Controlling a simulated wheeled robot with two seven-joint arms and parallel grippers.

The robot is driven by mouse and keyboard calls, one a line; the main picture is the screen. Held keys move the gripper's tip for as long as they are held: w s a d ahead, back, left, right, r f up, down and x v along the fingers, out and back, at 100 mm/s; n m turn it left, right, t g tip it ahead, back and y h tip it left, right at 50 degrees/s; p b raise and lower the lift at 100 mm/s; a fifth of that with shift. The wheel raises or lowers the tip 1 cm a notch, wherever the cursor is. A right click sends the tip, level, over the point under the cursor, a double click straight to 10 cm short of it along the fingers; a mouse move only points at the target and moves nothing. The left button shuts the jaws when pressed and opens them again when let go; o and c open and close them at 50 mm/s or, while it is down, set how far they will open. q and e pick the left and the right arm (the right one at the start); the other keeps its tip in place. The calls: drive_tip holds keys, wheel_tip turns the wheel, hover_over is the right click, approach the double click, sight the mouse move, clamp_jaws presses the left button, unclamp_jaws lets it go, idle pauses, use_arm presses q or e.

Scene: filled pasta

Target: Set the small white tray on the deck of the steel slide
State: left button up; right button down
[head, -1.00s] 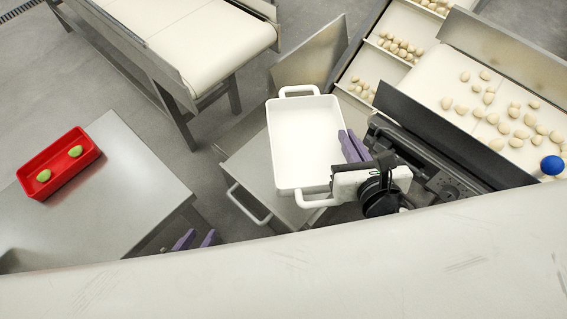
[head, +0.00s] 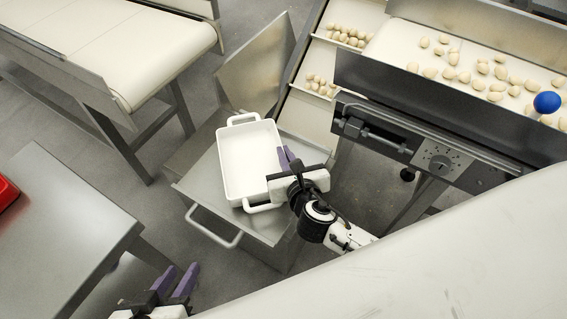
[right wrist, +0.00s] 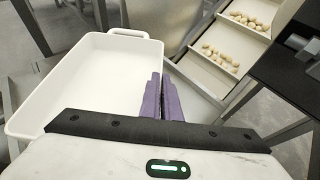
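The small white tray (head: 232,170), with a looped handle at each end, is over the deck of the steel slide (head: 198,172). I cannot tell if its base touches the deck. My right gripper (head: 287,158) is shut on the tray's right wall; its purple fingers (right wrist: 162,98) sit close together at that wall in the right wrist view, where the white tray (right wrist: 85,75) fills the left side. The tray is empty. My left gripper (head: 182,268) is open and empty at the bottom left, away from the tray.
The slide's bar handle (head: 212,228) sticks out in front. A slanted steel panel (head: 255,65) stands behind. A pasta machine (head: 440,160) with a blue knob (head: 547,102) is at right. A steel table (head: 60,225) with a red tray's edge (head: 6,193) is at left; a conveyor (head: 110,35) is behind.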

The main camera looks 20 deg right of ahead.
drive_tip(key=shift+f+b, duration=0.3)
drive_tip(key=shift+f, duration=0.75)
drive_tip(key=shift+f, duration=0.1)
drive_tip(key=c, duration=2)
unclamp_jaws()
